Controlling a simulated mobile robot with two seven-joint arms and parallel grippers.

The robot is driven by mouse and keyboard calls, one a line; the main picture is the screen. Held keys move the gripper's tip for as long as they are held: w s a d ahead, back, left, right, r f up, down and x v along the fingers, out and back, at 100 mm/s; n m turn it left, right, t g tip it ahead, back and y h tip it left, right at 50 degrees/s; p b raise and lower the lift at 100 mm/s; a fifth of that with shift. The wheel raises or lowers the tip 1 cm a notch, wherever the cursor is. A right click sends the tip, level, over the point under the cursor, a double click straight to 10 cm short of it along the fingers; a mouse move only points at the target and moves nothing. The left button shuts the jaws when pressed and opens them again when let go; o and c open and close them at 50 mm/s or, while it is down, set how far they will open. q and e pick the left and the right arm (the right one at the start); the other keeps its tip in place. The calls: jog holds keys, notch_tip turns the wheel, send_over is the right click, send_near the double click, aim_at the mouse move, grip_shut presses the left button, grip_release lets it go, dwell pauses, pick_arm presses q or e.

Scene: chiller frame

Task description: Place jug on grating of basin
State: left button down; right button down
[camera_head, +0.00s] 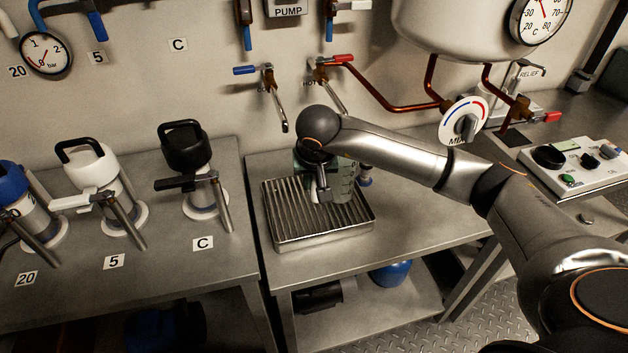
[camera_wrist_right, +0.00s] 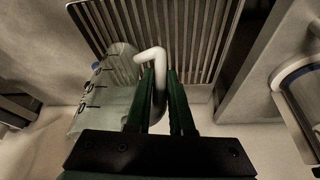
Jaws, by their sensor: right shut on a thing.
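The jug (camera_head: 346,188) is translucent and greenish with dark measuring marks. In the head view it is upright over the back right part of the basin's grating, partly hidden by my right arm. My right gripper (camera_head: 322,192) is shut on its white handle. In the wrist view the green fingers (camera_wrist_right: 161,95) close around the handle (camera_wrist_right: 151,55), with the jug body (camera_wrist_right: 108,85) to the left. The basin (camera_head: 322,236) is a metal tray with a slatted grating (camera_head: 290,207), which also shows in the wrist view (camera_wrist_right: 190,40). I cannot tell whether the jug touches the grating. My left gripper is not in view.
Two taps (camera_head: 283,112) hang from the wall behind the basin. A mixing dial (camera_head: 465,122) and copper pipes (camera_head: 385,98) are at the right. Several lidded canisters (camera_head: 186,150) stand on the left bench. Bench surface (camera_head: 400,235) right of the basin is clear.

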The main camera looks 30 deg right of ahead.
jog(key=shift+f, duration=0.2)
jog(key=c, duration=0.8)
grip_release()
jog(key=shift+r, duration=0.1)
jog(key=shift+r, duration=0.3)
jog(key=v, duration=1.1)
jog(key=shift+s+a+r+p, duration=0.15)
jog(key=shift+s+r+p, duration=0.1)
jog(key=shift+p, duration=0.1)
